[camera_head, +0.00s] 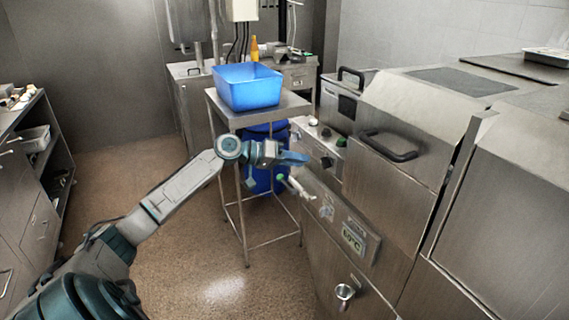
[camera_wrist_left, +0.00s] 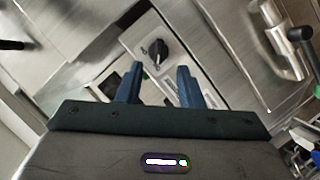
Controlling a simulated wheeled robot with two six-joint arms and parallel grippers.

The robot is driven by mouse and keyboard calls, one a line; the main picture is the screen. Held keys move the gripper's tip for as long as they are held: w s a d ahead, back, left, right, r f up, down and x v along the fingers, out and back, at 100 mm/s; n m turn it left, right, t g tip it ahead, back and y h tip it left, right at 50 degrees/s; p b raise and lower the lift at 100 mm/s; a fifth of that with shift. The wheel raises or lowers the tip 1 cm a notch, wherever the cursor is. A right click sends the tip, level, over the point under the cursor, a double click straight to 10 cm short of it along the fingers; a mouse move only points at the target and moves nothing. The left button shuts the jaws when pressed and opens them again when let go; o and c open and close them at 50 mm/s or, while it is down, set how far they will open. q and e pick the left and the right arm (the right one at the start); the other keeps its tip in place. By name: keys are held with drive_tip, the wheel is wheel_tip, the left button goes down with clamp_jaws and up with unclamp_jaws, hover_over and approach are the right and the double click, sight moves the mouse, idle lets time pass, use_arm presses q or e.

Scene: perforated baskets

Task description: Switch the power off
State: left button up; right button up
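A black rotary knob (camera_head: 327,162) sits on the metal control panel at the front of the steel machine. A black knob on a pale plate also shows in the left wrist view (camera_wrist_left: 158,50), just beyond the fingertips and roughly centred between them. My left gripper (camera_head: 298,158) reaches in from the left towards this panel. Its two blue fingers (camera_wrist_left: 158,78) are apart with nothing between them. The knob appears free of the fingers. I cannot read its markings. My right gripper is not in view.
A blue basket (camera_head: 249,88) stands on a small steel table (camera_head: 222,108) behind my left arm, with a blue barrel (camera_head: 262,178) below. The machine's handled lid (camera_head: 412,115) and a temperature display (camera_head: 354,236) are to the right. Open floor (camera_head: 200,250) lies in front.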

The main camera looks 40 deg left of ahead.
use_arm(q)
drive_tip(key=shift+b+v, duration=0.55)
drive_tip(key=shift+v, duration=1.3)
